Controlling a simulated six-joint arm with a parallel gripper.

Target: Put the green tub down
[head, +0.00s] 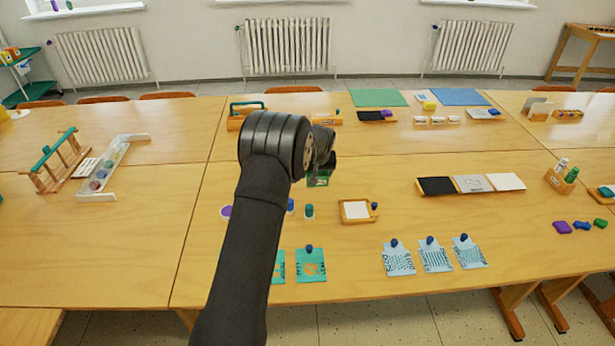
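My gripper (325,166) is over the middle of the table, at the end of my dark arm, and is partly hidden by its own wrist. A green tub (317,181) with a pale patch shows right below the fingers, and they appear shut on it. Its upper part is hidden by the gripper. I cannot tell how far it is above the table top.
A small teal pot (309,211) and a wooden tray with a white sheet (356,210) are near the tub. Teal cards (311,266) and blue cards (435,256) lie at the front edge. Bare table (375,175) lies right of the gripper.

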